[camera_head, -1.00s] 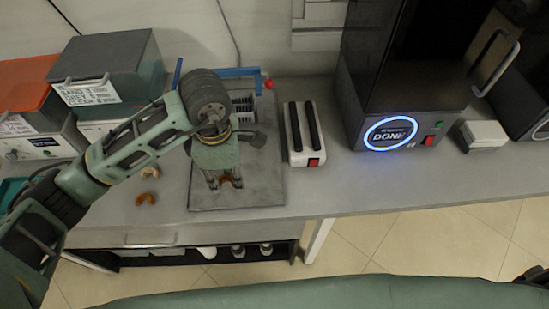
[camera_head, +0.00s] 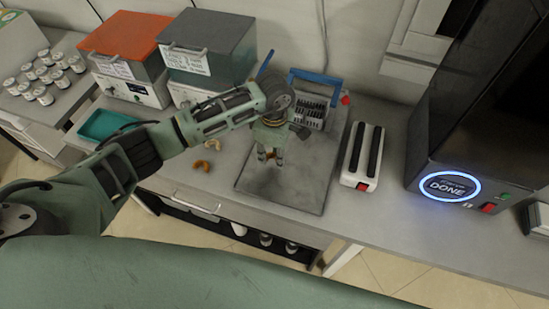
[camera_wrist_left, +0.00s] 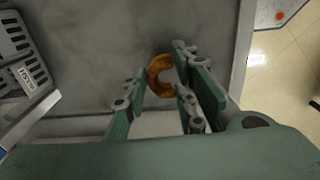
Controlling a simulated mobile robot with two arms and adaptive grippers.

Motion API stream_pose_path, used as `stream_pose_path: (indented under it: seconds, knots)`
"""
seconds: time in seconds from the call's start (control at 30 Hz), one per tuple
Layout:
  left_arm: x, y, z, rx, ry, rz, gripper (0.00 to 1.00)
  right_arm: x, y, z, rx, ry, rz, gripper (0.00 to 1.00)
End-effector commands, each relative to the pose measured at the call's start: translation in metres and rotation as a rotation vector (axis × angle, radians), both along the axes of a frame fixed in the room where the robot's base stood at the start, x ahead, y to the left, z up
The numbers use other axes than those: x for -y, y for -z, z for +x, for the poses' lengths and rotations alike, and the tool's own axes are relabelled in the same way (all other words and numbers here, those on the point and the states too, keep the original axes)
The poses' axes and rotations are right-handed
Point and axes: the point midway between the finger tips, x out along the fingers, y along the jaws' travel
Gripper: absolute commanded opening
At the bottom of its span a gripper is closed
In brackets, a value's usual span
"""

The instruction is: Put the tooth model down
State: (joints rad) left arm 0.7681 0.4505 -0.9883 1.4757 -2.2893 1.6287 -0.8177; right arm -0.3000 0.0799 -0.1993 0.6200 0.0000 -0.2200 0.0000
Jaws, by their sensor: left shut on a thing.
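My left gripper (camera_head: 269,157) is over the dark grey metal plate (camera_head: 285,192) on the bench, pointing down. It is shut on an orange-brown, horseshoe-shaped tooth model. In the left wrist view, the tooth model (camera_wrist_left: 160,76) shows between the fingers (camera_wrist_left: 165,95), with the grey plate behind it. I cannot tell whether the model touches the plate. Two more curved models lie on the bench left of the plate: an orange-brown one (camera_head: 201,166) and a paler one (camera_head: 213,145). My right gripper is not in view.
A rack with a blue handle (camera_head: 310,112) stands at the plate's back. A white device with two black bars (camera_head: 361,157) is right of the plate, then a black machine reading DONE (camera_head: 449,187). A teal tray (camera_head: 108,124), lidded boxes (camera_head: 205,52) and several jars are left.

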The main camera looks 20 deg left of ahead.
Motion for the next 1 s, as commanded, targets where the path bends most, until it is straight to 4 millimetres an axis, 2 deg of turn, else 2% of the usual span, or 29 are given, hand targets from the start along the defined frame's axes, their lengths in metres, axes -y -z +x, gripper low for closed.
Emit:
stream_pose_path:
  seconds: [0.2,0.3,0.67,0.7,0.9,1.0]
  knots:
    - [0.0,0.029,-0.002,-0.006,-0.002,-0.001,0.11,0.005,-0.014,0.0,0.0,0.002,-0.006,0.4]
    - [0.001,0.037,-0.001,-0.003,0.0,-0.001,0.11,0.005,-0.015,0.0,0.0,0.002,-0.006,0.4]
    - [0.0,0.043,0.0,-0.001,0.0,0.0,0.11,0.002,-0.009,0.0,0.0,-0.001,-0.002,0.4]
    - [0.0,0.042,0.0,-0.001,0.0,0.0,0.27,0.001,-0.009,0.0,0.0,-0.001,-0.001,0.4]
    - [0.0,0.041,-0.001,-0.002,0.0,0.0,0.44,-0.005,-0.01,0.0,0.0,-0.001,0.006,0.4]
    - [0.0,0.041,-0.001,-0.002,0.0,0.0,0.45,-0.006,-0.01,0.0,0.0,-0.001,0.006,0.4]
